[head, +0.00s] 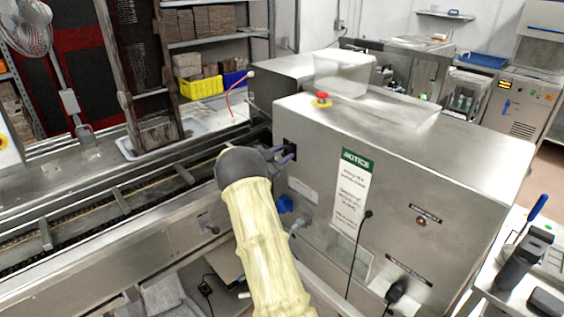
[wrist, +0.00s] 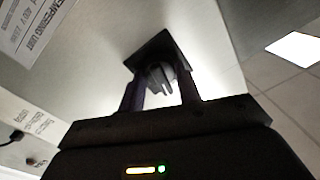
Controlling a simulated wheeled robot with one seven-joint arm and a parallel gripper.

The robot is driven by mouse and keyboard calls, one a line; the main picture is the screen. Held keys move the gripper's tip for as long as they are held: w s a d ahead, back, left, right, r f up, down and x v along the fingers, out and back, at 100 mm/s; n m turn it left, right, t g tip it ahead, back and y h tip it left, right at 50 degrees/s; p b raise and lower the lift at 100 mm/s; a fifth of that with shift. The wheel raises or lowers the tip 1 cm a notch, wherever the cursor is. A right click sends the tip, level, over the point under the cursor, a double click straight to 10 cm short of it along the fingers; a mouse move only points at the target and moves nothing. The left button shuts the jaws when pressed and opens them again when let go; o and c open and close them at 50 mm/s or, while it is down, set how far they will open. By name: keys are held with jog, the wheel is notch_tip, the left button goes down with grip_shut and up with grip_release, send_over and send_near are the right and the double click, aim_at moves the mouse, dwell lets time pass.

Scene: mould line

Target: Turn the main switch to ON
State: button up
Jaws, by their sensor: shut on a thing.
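The main switch (head: 290,147) is a black rotary knob on a dark square plate on the left face of the steel cabinet. My gripper (head: 283,155) reaches it from the left in the head view and covers part of it. In the wrist view the switch knob (wrist: 160,76) sits between the two fingers of my gripper (wrist: 161,88), which is shut on it. The knob's ridge shows between the fingers. Any ON or OFF marks are too dark or hidden to read.
The steel cabinet (head: 400,190) carries a green-headed notice (head: 350,190), a red emergency button (head: 322,98) and a clear bin (head: 343,72). The conveyor (head: 110,205) runs along the left.

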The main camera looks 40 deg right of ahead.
jog(key=m+b, duration=0.1)
jog(key=b, duration=0.1)
jog(key=f+m+b, duration=0.1)
jog(key=m+b, duration=0.1)
jog(key=b, duration=0.1)
jog(key=shift+b, duration=0.3)
jog(key=m+b, duration=0.5)
jog(key=b, duration=0.3)
jog(key=m+g+b, duration=0.1)
jog(key=m+b, duration=0.4)
jog(key=b, duration=0.1)
jog(key=shift+h, duration=0.3)
jog(key=m+b, duration=0.3)
jog(key=shift+r+b, duration=0.15)
jog(key=shift+b, duration=0.2)
jog(key=shift+m, duration=0.3)
jog(key=o, duration=1)
jog(key=shift+r, duration=0.1)
jog(key=shift+c, duration=0.2)
jog(key=shift+a, duration=0.1)
